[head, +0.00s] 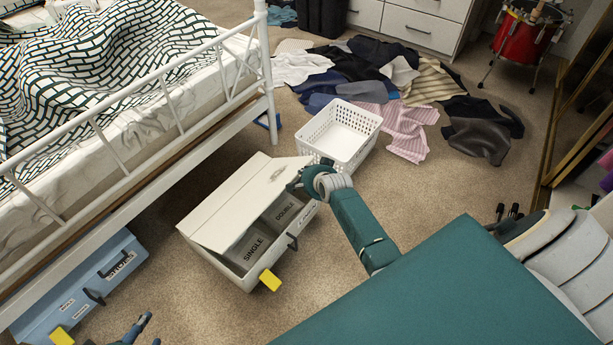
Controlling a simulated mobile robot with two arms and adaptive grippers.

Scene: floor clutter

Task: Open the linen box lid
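The white linen box (222,266) stands on the carpet beside the bed. Its pale lid (232,205) is partly raised and tilted. Below the lid's front edge, grey sections marked SINGLE and DOUBLE show inside. My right gripper (294,184) is at the lid's right front edge, by the small lid handle; its fingers are mostly hidden by the wrist, so its grip is unclear. My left gripper (149,330) is at the bottom left, apart from the box, with its dark fingertips separated and nothing between them.
A white basket (342,135) stands close behind the box. Clothes (370,75) lie spread beyond it. A blue box (85,285) sits under the white-framed bed (130,90) at left. A red drum (525,38) stands far right.

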